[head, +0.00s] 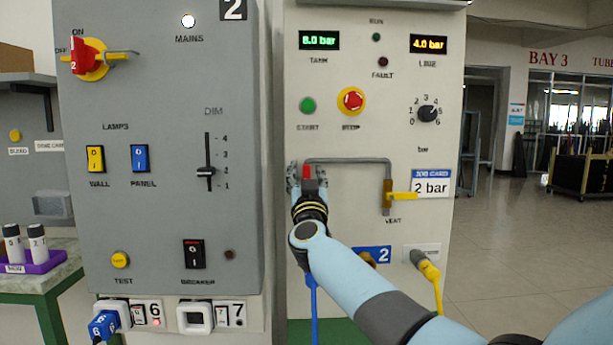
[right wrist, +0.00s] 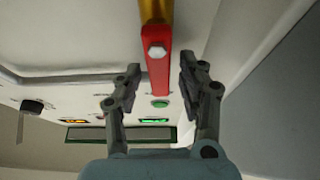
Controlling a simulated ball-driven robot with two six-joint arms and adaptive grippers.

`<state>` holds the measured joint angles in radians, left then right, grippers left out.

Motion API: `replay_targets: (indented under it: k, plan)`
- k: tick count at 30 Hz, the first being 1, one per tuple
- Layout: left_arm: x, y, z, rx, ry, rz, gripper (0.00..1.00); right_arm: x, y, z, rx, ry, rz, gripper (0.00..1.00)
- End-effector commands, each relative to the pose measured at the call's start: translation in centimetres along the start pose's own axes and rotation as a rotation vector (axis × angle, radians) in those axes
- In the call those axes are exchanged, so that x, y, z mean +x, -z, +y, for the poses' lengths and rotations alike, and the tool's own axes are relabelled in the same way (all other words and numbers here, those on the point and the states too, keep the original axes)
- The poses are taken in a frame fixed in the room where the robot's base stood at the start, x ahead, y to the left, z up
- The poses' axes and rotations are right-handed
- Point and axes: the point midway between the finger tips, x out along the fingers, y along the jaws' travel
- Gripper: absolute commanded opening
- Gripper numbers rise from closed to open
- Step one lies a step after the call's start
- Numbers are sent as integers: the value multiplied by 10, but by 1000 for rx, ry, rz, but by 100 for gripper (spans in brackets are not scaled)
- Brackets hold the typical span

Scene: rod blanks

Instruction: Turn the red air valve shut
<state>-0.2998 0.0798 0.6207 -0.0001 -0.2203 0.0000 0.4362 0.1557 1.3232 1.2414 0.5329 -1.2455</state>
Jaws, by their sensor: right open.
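The red air valve's lever (head: 306,172) shows in the head view at the left end of the grey pipe, partly hidden by my right gripper (head: 308,182). In the right wrist view the red lever (right wrist: 158,70) has a pale bolt near its brass body (right wrist: 155,10). There my right gripper (right wrist: 160,76) is open, with one finger on each side of the lever's free end. Gaps show between the fingers and the lever. In the head view the lever looks upright. My left gripper is not in view.
The grey pipe (head: 350,160) runs right to a brass vent valve with a yellow handle (head: 403,196). A green start button (head: 308,105) and red stop button (head: 351,100) sit above. A grey switch panel (head: 160,220) stands close on the left. Open floor (head: 520,250) lies at the right.

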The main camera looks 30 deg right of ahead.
Motion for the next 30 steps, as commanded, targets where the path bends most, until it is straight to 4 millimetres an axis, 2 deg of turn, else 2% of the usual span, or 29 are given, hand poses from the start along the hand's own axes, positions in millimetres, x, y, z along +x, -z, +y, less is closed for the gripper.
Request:
replay_targets:
  k: [2,11,30]
  plan:
    - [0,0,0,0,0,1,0,0,0,0,0,0,0,39]
    - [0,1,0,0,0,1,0,0,0,0,0,0,0,0]
    - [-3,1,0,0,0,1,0,0,1,0,33,-14,0,0]
